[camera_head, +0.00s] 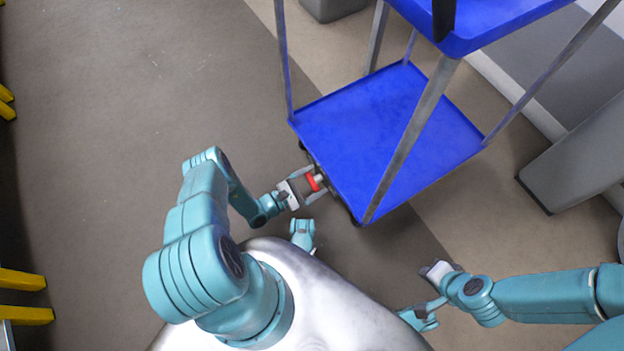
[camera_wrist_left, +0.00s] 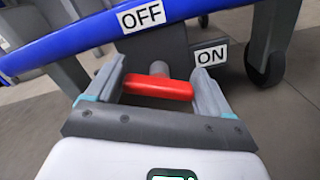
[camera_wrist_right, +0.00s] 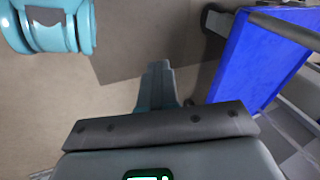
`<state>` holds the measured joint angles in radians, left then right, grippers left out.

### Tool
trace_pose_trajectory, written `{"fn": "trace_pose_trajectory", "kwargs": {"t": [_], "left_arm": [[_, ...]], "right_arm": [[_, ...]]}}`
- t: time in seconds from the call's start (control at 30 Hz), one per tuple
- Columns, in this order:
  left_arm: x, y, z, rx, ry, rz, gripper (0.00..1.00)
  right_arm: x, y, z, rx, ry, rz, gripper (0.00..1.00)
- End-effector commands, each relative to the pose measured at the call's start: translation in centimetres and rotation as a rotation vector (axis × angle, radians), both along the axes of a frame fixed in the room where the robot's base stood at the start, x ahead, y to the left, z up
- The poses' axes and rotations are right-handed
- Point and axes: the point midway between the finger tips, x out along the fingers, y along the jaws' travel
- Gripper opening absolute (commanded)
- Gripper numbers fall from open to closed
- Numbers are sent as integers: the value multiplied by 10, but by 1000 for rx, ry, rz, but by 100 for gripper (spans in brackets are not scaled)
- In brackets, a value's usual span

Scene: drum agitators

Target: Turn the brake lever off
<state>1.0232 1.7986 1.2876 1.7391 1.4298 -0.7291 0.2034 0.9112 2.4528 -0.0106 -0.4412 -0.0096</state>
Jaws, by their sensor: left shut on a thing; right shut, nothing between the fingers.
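The red brake lever (camera_head: 313,183) sits at the near lower edge of the blue cart (camera_head: 350,115). In the left wrist view the lever (camera_wrist_left: 158,88) lies crosswise between my left gripper's fingers, on a short grey stem. An OFF label (camera_wrist_left: 142,16) is above it on the blue rim. An ON label (camera_wrist_left: 211,56) is to its upper right. My left gripper (camera_head: 311,182) is shut on the lever, with a finger at each end. My right gripper (camera_wrist_right: 157,75) is shut and empty, held over the floor away from the lever.
The cart has grey posts and an upper blue shelf (camera_head: 490,22). A caster wheel (camera_wrist_left: 265,65) stands beside the ON label. Grey units (camera_head: 580,160) stand at the right. Yellow bars (camera_head: 22,297) show at the left edge. The floor left of the cart is clear.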

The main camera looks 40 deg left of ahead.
Motion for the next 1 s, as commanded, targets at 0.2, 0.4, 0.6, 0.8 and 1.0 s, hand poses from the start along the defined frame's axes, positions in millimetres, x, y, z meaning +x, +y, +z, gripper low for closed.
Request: {"fn": "trace_pose_trajectory", "kwargs": {"t": [0.2, 0.4, 0.6, 0.8, 1.0], "left_arm": [[-1, -1, 0, 189, -78, 1, 51], [-2, -1, 0, 364, -150, 2, 51], [-2, -2, -1, 540, -223, 2, 51], [-2, -2, -2, 708, -292, 2, 51], [-2, -2, -3, 853, -351, 3, 51]], "right_arm": [[-5, 1, 7, 3, 15, 2, 0], [-8, 2, 12, 5, 28, 4, 0], [-12, 2, 17, 8, 40, 5, 0], [-16, 3, 22, 10, 53, 6, 0], [-19, 4, 26, 13, 64, 8, 0]]}}
